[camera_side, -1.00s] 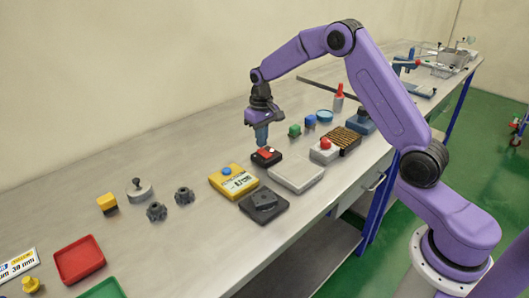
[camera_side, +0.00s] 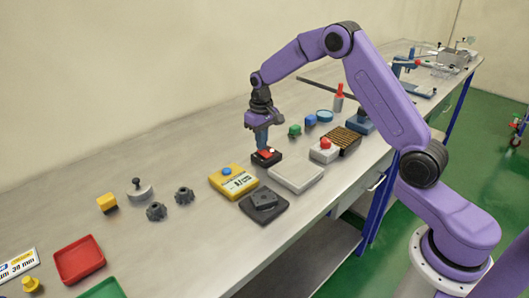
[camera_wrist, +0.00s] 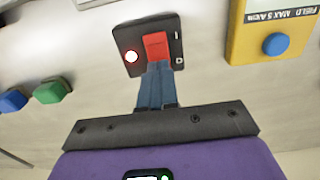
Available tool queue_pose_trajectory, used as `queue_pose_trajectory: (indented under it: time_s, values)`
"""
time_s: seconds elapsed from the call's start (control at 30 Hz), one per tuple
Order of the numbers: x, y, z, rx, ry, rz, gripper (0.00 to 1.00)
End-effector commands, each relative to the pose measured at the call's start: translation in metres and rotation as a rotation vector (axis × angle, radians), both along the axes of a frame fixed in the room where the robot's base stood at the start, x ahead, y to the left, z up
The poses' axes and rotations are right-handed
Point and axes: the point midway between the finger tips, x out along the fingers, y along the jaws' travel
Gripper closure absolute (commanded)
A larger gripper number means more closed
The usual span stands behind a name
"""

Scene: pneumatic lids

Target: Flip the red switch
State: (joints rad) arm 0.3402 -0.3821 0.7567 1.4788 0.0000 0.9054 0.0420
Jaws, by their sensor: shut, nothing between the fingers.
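The red switch (camera_wrist: 156,46) is a red rocker on a small black box (camera_wrist: 129,41) lying on the bench. A round white light with a red rim (camera_wrist: 131,57) sits on the box beside the rocker. The box also shows in the side view (camera_side: 267,158), below my gripper (camera_side: 262,147). In the wrist view my gripper (camera_wrist: 156,68) has its blue fingers together and empty. The fingertips are at the near end of the red rocker and overlap it in the picture. I cannot tell for sure whether they press on it.
A yellow box with a blue button (camera_side: 234,182) stands close by, with a pale grey plate (camera_side: 296,178) and a dark grey block (camera_side: 264,205). A white box with a red button (camera_side: 324,150) is to the right. Green (camera_side: 295,131) and blue (camera_side: 310,121) pieces lie behind.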

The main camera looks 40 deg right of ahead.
Motion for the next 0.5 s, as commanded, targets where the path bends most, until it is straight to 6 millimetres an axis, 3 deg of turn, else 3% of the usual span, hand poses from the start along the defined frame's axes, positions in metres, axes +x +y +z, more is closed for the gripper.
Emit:
queue_pose_trajectory:
  time_s: [0.5]
  values:
    - [-0.0005, 0.0, -0.007, 0.0, 0.002, 0.0, 1.0]
